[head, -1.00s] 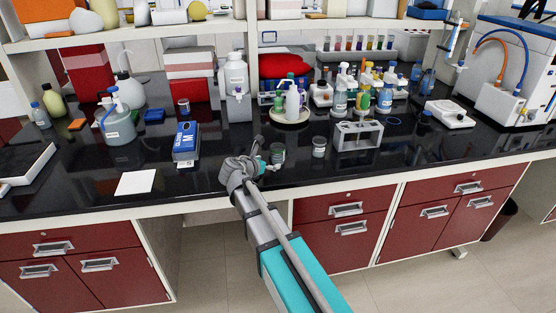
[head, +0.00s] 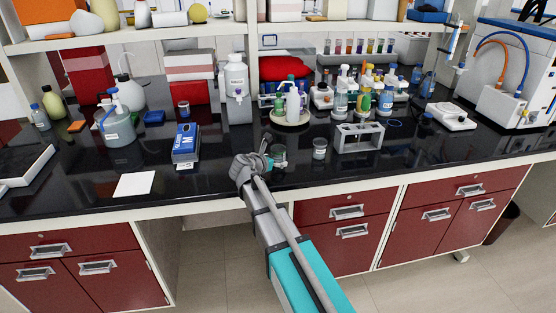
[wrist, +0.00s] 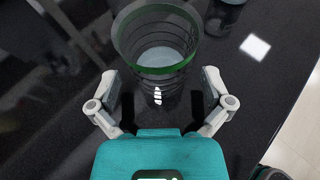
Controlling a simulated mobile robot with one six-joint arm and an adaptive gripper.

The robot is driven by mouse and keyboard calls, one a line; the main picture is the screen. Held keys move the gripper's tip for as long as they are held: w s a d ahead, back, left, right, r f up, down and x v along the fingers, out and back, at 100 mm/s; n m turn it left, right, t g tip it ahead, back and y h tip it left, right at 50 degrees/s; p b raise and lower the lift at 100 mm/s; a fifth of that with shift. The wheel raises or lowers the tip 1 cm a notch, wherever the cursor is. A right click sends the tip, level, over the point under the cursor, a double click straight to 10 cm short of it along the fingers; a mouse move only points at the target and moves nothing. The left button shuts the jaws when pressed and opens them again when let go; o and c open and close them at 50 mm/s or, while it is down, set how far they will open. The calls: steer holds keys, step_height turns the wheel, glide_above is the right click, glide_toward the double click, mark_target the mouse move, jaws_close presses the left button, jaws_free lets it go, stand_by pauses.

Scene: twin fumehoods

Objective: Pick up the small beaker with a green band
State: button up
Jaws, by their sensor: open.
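The small beaker with a green band (head: 279,154) stands on the black bench top near its front edge. My gripper (head: 266,157) is just left of the beaker in the head view. In the wrist view my gripper (wrist: 162,82) is open, with one finger on each side of the near part of the beaker.
A small white-labelled jar (head: 319,148) stands right of the beaker, with a grey tube rack (head: 359,138) beyond it. A round tray of bottles (head: 291,121) is behind. A blue meter (head: 186,142) and white paper (head: 134,184) lie left.

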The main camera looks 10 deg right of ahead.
steer(key=shift+x, duration=0.95)
steer(key=c, duration=1.1)
steer(key=shift+r, duration=0.2)
